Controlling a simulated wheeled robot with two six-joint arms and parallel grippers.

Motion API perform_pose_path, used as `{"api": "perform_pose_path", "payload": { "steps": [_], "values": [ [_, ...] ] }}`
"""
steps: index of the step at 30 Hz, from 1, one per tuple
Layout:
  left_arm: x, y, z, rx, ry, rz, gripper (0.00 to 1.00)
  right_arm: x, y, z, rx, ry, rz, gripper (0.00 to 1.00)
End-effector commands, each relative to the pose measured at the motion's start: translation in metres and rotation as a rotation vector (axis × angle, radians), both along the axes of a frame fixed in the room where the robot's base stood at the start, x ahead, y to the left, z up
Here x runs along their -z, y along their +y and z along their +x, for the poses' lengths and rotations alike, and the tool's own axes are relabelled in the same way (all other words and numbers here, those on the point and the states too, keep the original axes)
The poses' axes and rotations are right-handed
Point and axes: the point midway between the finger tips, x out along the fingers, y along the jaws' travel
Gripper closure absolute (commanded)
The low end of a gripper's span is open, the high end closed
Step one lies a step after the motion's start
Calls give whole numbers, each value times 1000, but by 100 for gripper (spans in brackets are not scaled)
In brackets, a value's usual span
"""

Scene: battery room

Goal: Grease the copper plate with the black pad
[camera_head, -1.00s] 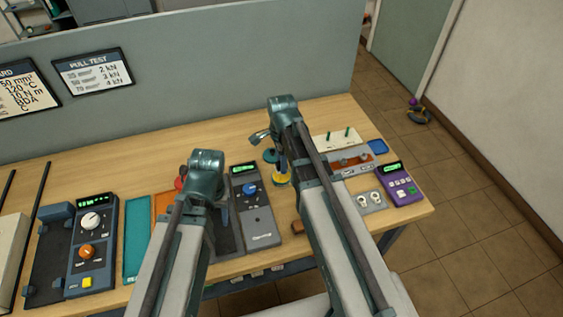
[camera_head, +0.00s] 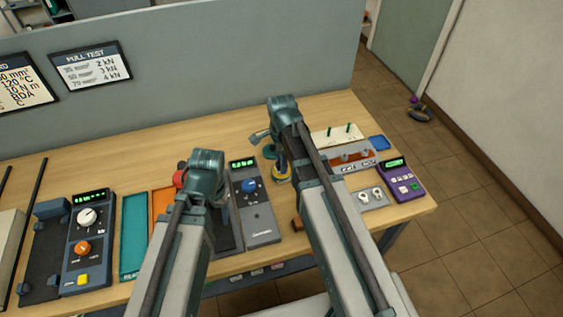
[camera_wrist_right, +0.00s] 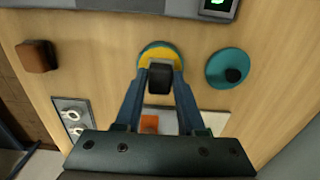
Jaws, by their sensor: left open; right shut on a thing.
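My right gripper (camera_wrist_right: 160,80) is shut on the black pad (camera_wrist_right: 160,77). It holds the pad over a round yellow-topped tin with a blue-green rim (camera_wrist_right: 146,58); I cannot tell whether they touch. In the head view the right gripper (camera_head: 282,168) partly covers the tin. An orange-brown piece (camera_wrist_right: 150,123), apparently the copper plate, shows between the fingers in the wrist view. In the head view a brown strip (camera_head: 353,158) with knobs lies in a grey holder to the right of the tin. My left gripper (camera_head: 222,213) is open above the bench, mostly hidden by its arm.
A teal lid with a black knob (camera_wrist_right: 229,72) lies beside the tin. A brown block (camera_wrist_right: 38,56), a grey tester (camera_head: 262,225), a plate with two round fittings (camera_head: 371,198) and a purple meter (camera_head: 400,182) crowd the bench. A grey partition (camera_head: 200,85) stands behind.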

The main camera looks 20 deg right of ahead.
Motion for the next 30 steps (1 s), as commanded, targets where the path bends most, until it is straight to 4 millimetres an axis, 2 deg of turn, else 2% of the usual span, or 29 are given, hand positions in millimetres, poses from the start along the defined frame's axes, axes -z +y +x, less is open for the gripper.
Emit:
{"api": "perform_pose_path", "payload": {
  "steps": [30],
  "values": [
    [10, 0, 0, 0, 0, 0, 50, 10, 0, 0, 0, 0, 0, 100]
  ]
}}
